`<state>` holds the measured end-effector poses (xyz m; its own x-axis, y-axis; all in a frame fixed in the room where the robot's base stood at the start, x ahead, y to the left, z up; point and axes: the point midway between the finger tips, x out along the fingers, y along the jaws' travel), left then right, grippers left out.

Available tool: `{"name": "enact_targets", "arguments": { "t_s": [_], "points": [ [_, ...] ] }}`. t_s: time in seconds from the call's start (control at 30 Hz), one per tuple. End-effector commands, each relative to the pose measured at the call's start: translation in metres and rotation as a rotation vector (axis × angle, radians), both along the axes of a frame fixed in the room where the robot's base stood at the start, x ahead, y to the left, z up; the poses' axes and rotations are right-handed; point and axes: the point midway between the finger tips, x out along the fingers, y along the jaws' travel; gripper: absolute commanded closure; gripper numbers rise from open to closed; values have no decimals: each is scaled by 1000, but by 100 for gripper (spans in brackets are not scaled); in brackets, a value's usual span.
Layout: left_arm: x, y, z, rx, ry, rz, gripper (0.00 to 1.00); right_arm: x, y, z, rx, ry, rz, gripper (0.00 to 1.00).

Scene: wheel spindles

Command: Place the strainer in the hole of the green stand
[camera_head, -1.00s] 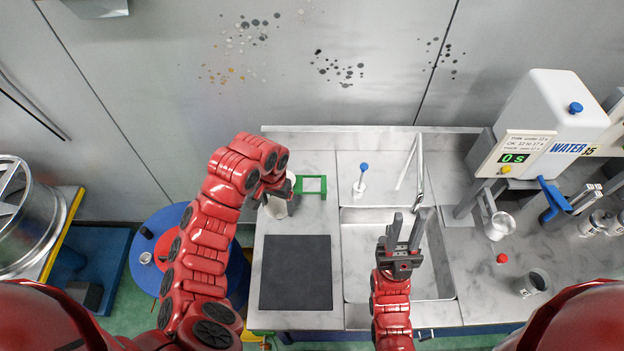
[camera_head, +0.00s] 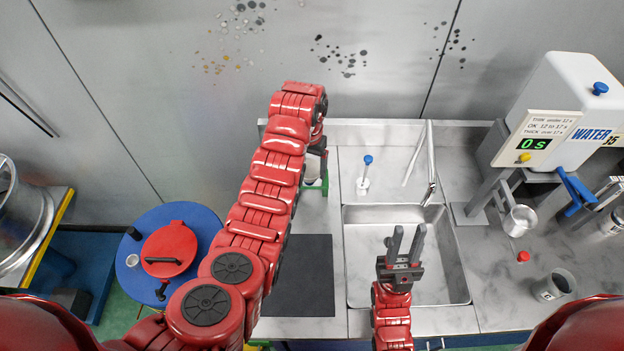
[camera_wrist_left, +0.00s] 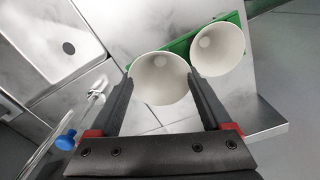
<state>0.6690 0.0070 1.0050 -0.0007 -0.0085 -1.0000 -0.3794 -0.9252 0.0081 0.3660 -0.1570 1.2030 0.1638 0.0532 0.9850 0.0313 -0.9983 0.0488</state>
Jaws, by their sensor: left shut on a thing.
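My left gripper (camera_wrist_left: 160,92) is shut on a white cone-shaped strainer (camera_wrist_left: 160,72), its open mouth facing the wrist camera. The green stand (camera_wrist_left: 184,44) lies behind it in that view; I cannot tell whether the strainer touches the stand or how it lines up with the hole. A second, similar white cone (camera_wrist_left: 217,48) sits beside it, overlapping the green bar. In the head view a white cone (camera_head: 312,168) shows below my left wrist, next to the green stand (camera_head: 319,187), mostly covered by my arm. My right gripper (camera_head: 409,230) is open and empty above the sink.
A dark mat (camera_head: 308,275) is in front. A water dispenser (camera_head: 560,110) and cups stand right. A red lid (camera_head: 170,250) lies on a blue round table (camera_head: 205,222).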

Motion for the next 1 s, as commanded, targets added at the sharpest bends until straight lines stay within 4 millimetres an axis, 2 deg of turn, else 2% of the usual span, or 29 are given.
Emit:
{"name": "enact_targets", "arguments": {
  "t_s": [0.33, 0.5, 0.7, 0.9, 0.93, 1.0],
  "points": [
    [10, -7, -2, 5, 0, -4, 100, 0, 0, -9, 0, 0, 0, 68],
    [8, -6, -18, 7, 7, -3, 100, 0, 0, 12, 0, 0, 0, 68],
    [9, -7, -35, 5, 0, -3, 100, 0, 0, 17, 0, 0, 0, 68],
    [10, -7, -36, 5, -1, -4, 100, 0, 0, 16, 0, 0, 0, 68],
    [10, -7, -36, 5, -1, -4, 16, 0, 0, 16, 0, 0, 0, 68],
    [10, -7, -36, 5, -1, -4, 3, 0, 0, 16, 0, 0, 0, 68]
  ]
}}
